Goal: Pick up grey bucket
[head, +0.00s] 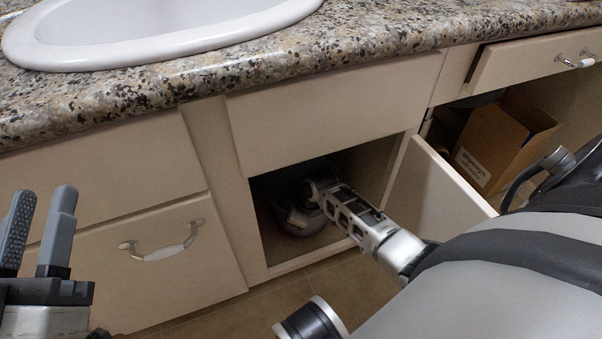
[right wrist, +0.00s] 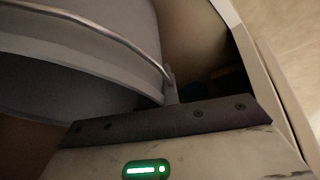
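The grey bucket (head: 302,222) stands inside the open cabinet under the sink, partly hidden by my right arm and in shadow. In the right wrist view the bucket (right wrist: 70,70) fills the upper left, with a thin metal wire handle (right wrist: 100,22) curving across it. My right gripper (right wrist: 171,88) is at the bucket, and one finger shows close to the end of the wire. Whether its fingers are closed on the wire or bucket is not clear. My left gripper (head: 39,230) is at the lower left of the head view, open and empty, in front of the drawers.
The cabinet door (head: 432,190) stands open to the right of the bucket. A cardboard box (head: 500,145) is in the neighbouring compartment, under a partly open drawer (head: 535,62). The granite counter (head: 250,75) with a white sink (head: 150,50) is above.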

